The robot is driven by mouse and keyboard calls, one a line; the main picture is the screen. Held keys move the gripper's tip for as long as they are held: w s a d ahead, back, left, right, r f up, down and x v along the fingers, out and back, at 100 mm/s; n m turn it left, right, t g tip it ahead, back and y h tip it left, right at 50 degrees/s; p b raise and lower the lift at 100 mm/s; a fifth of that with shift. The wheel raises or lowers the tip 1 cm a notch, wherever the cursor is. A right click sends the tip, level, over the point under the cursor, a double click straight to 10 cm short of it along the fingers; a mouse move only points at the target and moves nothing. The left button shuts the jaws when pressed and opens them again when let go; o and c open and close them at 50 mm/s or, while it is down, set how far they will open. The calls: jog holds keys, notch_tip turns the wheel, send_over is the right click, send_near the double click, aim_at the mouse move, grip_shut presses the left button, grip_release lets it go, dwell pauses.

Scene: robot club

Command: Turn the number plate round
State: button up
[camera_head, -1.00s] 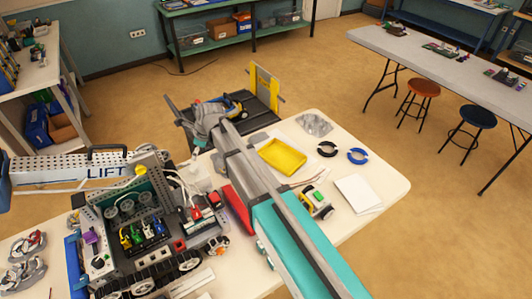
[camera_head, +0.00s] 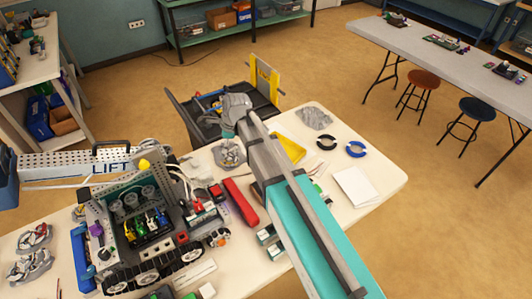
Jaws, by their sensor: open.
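A yellow upright plate (camera_head: 264,80) with a grey edge stands at the far side of a black chair-like frame beyond the table, and it looks like the number plate. Any number on it is too small to read. My gripper (camera_head: 228,106) is over the near part of that frame, left of and below the plate in the picture, apart from it. The gripper is open, its fingers small and partly hidden by my own wrist. I see nothing held in it.
The black frame (camera_head: 190,122) stands against the far table edge. Open floor lies beyond and right.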

jog(key=s+d+n, duration=0.2)
jog(key=d+n, duration=0.1)
jog(key=d, duration=0.4)
jog(key=s+d+f+n+h, duration=0.1)
jog(key=s+d+n, duration=0.1)
jog(key=d+n, duration=0.2)
jog(key=d, duration=0.3)
jog(key=shift+s+d+h, duration=0.25)
jog(key=shift+h, duration=0.05)
jog(key=s+d+f+n+h+b, duration=0.1)
jog(key=s+d+f+n+b, duration=0.1)
jog(key=s+d+n, duration=0.3)
jog(key=s+d+f+n+g+b, duration=0.1)
jog(key=s+d+f+n+b, duration=0.2)
jog(key=d, duration=0.7)
jog(key=shift+s+f+n+h+b, duration=0.35)
jog(key=shift+s+n+h, duration=0.05)
jog(key=shift+s+n, duration=0.55)
